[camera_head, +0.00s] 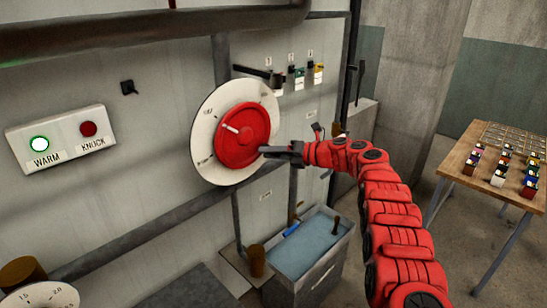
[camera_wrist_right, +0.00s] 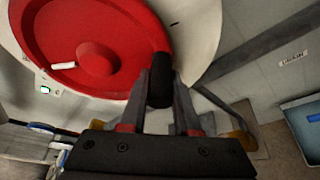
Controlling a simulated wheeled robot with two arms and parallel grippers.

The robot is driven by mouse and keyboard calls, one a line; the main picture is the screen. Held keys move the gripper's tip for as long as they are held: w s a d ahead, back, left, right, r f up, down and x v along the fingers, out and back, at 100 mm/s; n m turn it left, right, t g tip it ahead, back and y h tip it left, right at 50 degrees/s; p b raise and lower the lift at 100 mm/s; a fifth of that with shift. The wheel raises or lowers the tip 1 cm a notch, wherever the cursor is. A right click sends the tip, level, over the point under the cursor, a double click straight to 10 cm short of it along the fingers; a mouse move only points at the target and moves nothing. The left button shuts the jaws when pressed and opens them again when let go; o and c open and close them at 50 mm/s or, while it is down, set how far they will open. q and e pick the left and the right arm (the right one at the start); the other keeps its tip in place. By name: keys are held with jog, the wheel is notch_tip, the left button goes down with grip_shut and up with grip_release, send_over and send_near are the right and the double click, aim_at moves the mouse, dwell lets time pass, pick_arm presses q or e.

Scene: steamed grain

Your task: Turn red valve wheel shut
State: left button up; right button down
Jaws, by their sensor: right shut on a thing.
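The red valve wheel (camera_head: 250,122) is mounted on a round white dial plate (camera_head: 203,118) on the grey wall. A short white mark (camera_head: 230,128) on the wheel points toward the upper left in the head view. The wheel (camera_wrist_right: 97,55) fills the upper left of the right wrist view. A black handle (camera_wrist_right: 159,82) stands out from the wheel's rim, at its lower right in the head view. My right gripper (camera_head: 267,151) is shut on this handle, with one finger on each side of it in the wrist view. My left gripper is not in view.
A water-filled trough (camera_head: 328,270) stands below the wheel. A wooden table (camera_head: 466,140) with small jars is at right. A dark pipe (camera_head: 150,28) runs above.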

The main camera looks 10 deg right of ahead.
dwell(0.4)
jog(key=c, duration=0.7)
grip_release()
jog(key=shift+o, duration=0.2)
